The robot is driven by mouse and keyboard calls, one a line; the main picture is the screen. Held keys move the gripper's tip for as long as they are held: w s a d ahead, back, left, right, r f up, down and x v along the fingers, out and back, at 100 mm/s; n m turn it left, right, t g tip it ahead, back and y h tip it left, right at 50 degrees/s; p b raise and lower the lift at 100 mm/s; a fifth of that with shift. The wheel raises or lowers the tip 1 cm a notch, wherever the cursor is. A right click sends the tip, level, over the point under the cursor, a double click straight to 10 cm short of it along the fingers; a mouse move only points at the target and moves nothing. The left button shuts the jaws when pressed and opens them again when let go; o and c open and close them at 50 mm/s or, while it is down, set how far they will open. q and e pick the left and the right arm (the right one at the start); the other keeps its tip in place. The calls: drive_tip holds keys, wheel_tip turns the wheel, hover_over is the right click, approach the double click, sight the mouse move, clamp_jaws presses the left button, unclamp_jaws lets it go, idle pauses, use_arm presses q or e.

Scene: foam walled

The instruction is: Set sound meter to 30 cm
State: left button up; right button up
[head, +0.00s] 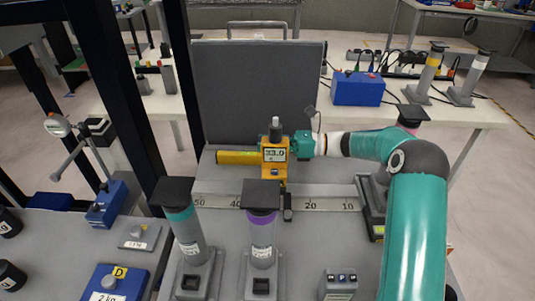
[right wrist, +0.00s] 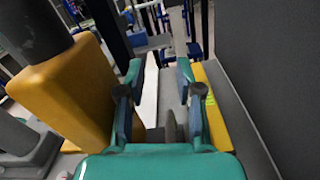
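The orange sound meter (head: 275,150) stands upright on the bench in the head view, with a small display on its face and a dark microphone on top. Its dark foot (head: 287,207) reaches the white scale (head: 328,204) between the 40 and 20 labels, where the 30 label cannot be read. My right gripper (head: 301,145) is at the meter's right side. In the right wrist view its fingers (right wrist: 158,75) are apart, with a grey knob or post low between them. An orange body (right wrist: 75,95) fills the left there. Contact is unclear. My left gripper is not seen.
A dark grey foam panel (head: 258,95) stands close behind the meter. Two capped tubes, one teal-banded (head: 185,230) and one purple-banded (head: 262,235), stand in front of the scale. A blue box (head: 357,89) is on the table behind.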

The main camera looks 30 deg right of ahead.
wheel_tip(320, 180, up, 5)
drive_tip(key=shift+r, duration=0.1)
idle(0.6)
